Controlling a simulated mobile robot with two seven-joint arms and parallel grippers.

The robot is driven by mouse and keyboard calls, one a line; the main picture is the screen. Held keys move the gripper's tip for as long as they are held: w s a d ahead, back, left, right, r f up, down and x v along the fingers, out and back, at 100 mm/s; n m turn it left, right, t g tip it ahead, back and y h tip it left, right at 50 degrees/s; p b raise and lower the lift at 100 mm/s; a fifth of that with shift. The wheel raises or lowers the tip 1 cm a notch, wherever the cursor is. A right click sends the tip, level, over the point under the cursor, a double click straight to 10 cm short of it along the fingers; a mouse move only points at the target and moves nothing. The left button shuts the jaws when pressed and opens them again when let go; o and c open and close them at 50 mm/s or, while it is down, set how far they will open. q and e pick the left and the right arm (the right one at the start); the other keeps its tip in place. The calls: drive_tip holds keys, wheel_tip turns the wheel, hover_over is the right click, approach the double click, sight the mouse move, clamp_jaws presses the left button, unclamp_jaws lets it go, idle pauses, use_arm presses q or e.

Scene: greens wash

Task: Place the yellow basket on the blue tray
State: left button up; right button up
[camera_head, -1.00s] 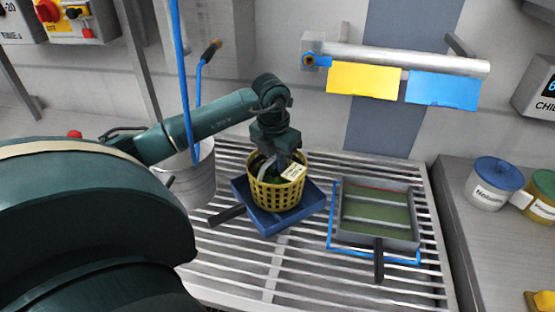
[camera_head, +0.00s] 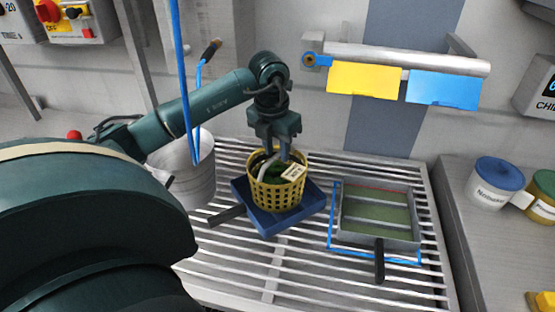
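The yellow basket (camera_head: 277,193) is a round mesh basket with dark green contents and a small pale label. It stands upright on the blue tray (camera_head: 268,222), a square tray set at an angle on the slatted rack. My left gripper (camera_head: 276,153) points down just above the basket, its fingertips near the rim at the back. The fingers look apart, with nothing lifted between them. The basket hides part of the tray. My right gripper is not in view.
A grey framed sieve (camera_head: 377,237) with a dark handle lies to the right inside a blue outline. A grey bucket (camera_head: 190,175) stands at left, with a blue hose (camera_head: 181,75) hanging near it. Yellow (camera_head: 364,80) and blue (camera_head: 442,90) cards hang behind.

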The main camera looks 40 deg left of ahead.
use_arm(q)
drive_tip(key=r, duration=0.5)
drive_tip(key=s+r, duration=0.1)
drive_tip(key=r, duration=0.1)
drive_tip(key=shift+r, duration=0.35)
drive_tip(key=shift+f, duration=0.1)
